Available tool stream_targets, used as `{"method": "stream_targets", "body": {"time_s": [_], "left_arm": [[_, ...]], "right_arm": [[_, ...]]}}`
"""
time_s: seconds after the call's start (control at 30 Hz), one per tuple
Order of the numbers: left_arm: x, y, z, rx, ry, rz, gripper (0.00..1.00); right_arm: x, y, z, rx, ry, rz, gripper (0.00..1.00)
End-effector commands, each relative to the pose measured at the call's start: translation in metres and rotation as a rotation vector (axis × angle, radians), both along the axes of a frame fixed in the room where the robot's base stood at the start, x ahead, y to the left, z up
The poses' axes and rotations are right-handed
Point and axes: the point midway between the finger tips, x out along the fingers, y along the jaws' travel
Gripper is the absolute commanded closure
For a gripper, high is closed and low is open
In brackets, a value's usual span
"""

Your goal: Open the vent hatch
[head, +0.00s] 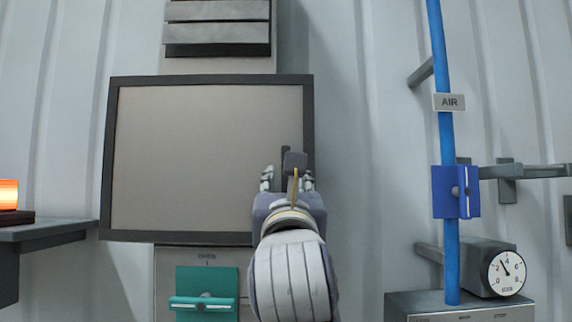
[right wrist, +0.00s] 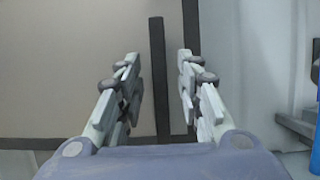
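The vent hatch (head: 205,160) is a large beige-grey panel in a dark frame on the wall, and it looks closed. It also fills the left of the right wrist view (right wrist: 70,60). A dark upright bar handle (right wrist: 158,70) stands near its right edge. My right gripper (head: 287,178) is in front of the hatch's lower right part and hides some of it. In the right wrist view its fingers (right wrist: 159,75) are open, with the bar showing between them. I cannot tell whether they touch it. My left gripper is not in view.
Below the hatch is a teal handle (head: 205,290) on a grey panel. Slats (head: 217,30) are above. A blue pipe (head: 448,130) with an AIR sign (head: 449,102), a blue valve piece (head: 450,192) and a gauge (head: 506,272) stands right. A shelf (head: 45,231) holds a glowing orange object (head: 8,194) left.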

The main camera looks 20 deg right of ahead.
Motion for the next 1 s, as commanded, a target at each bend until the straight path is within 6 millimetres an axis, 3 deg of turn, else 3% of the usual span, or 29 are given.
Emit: {"method": "stream_targets", "body": {"time_s": [0.2,0.53,0.7,1.0], "left_arm": [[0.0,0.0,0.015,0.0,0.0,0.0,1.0],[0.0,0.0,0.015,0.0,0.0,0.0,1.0],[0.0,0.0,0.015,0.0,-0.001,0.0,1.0],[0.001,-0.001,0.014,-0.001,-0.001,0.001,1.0]], "right_arm": [[0.02,-0.006,0.01,-0.001,-0.001,0.0,0.67],[0.023,-0.007,0.009,0.0,-0.001,0.0,0.67],[0.023,-0.006,0.009,0.0,-0.001,0.0,1.0],[0.02,-0.006,0.009,0.0,-0.002,-0.005,1.0]]}}
